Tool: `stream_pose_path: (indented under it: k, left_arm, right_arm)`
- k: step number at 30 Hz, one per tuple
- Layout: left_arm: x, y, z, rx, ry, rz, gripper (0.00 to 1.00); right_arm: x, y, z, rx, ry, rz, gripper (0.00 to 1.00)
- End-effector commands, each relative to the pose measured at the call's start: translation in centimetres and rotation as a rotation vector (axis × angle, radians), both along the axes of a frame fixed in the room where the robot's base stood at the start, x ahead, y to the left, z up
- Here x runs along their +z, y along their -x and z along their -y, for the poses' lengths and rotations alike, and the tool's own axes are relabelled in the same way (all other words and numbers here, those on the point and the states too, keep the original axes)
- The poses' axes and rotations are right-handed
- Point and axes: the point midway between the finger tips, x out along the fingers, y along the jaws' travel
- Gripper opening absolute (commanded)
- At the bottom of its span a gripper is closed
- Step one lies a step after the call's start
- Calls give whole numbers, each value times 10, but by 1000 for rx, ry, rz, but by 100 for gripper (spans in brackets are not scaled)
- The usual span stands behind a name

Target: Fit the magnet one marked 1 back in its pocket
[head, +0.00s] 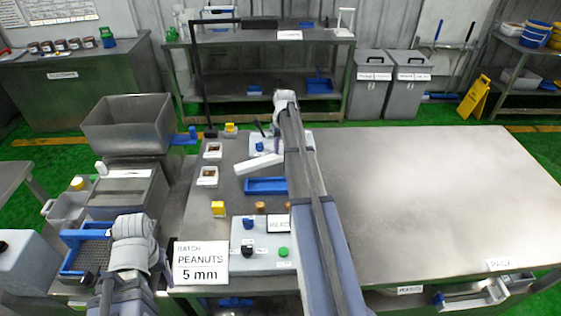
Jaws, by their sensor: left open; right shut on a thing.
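I cannot pick out a magnet marked 1 or its pocket; no such mark is readable. My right arm reaches across the steel table, and its wrist bends down at the far end. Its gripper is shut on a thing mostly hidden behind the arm. A pale bar (258,164) lies tilted just left of that arm; I cannot tell whether it touches the gripper. Behind it a light plate (306,138) carries a dark lever and a blue part, and the arm covers part of it. My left gripper (161,265) is open, low at the left, with its fingertips hardly visible.
A grey control panel (245,262) stands at the front, beside a "BATCH PEANUTS 5 mm" sign (201,262). A steel hopper (128,124) is left. The table's right side is clear.

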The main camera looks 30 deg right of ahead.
Motion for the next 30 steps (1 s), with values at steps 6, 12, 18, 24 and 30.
stream_pose_path:
  k: [6,12,18,24,30]
  left_arm:
    - [-5,0,0,0,0,0,66]
    - [-29,0,0,0,0,0,66]
    - [-39,0,0,0,0,0,66]
    - [-37,0,0,0,0,0,66]
    - [-40,0,0,0,0,0,66]
  right_arm:
    - [-5,0,0,0,-1,0,0]
    - [-29,0,0,0,-1,0,0]
    - [-39,0,0,0,-1,0,0]
    - [-37,0,0,0,-1,0,0]
    - [-40,0,0,0,0,0,38]
